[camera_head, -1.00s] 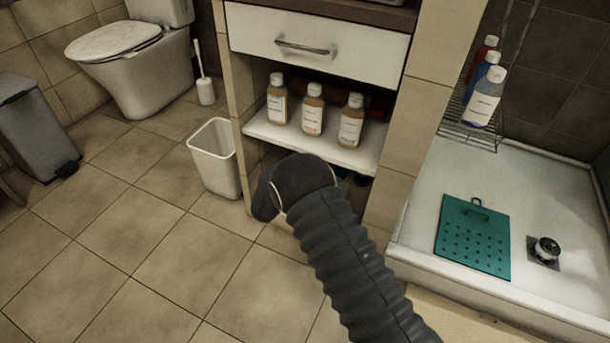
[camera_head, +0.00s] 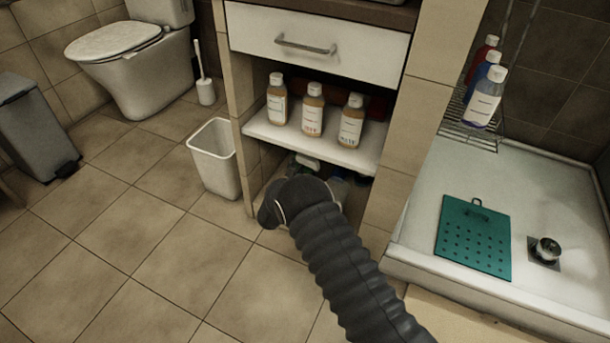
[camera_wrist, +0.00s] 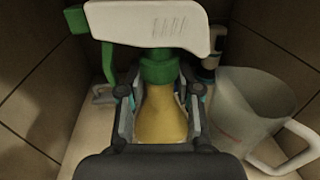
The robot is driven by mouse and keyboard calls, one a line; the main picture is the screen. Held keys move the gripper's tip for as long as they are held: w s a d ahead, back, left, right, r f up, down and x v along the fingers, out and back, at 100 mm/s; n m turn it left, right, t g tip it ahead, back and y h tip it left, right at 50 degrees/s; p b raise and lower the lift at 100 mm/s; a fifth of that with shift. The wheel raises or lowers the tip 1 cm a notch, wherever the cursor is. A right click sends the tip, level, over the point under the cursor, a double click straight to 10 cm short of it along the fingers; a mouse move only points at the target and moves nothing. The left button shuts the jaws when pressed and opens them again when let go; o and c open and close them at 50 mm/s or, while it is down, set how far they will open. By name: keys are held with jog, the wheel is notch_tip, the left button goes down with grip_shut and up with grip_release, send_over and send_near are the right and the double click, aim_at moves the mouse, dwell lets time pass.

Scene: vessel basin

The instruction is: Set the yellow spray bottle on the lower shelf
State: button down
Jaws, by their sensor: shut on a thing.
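The yellow spray bottle (camera_wrist: 160,115) is upright between the fingers of my gripper (camera_wrist: 159,92) in the wrist view. It has a green collar and trigger and a broad white spray head (camera_wrist: 150,25). My gripper is shut on its body below the collar. The pale lower shelf (camera_wrist: 82,142) spreads around the bottle inside the cabinet. I cannot tell whether the bottle's base touches it, as my gripper hides the base. In the head view my arm reaches into the lower opening and hides my fingers.
A translucent jug (camera_wrist: 245,105) with a white handle stands close on the right in the wrist view. Another bottle (camera_wrist: 212,55) is behind it. Tiled walls flank both sides. The upper shelf (camera_head: 262,131) with three amber bottles is overhead. A white bin (camera_head: 214,160) stands left of the cabinet.

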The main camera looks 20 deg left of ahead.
jog(key=shift+f, duration=0.15)
jog(key=c, duration=1.2)
grip_release()
jog(key=shift+f, duration=0.1)
jog(key=o, duration=0.4)
jog(key=shift+r, duration=0.35)
jog(key=s+a, duration=0.2)
jog(key=s, duration=0.9)
jog(key=shift+s+a+f, duration=0.15)
jog(key=shift+s, duration=0.25)
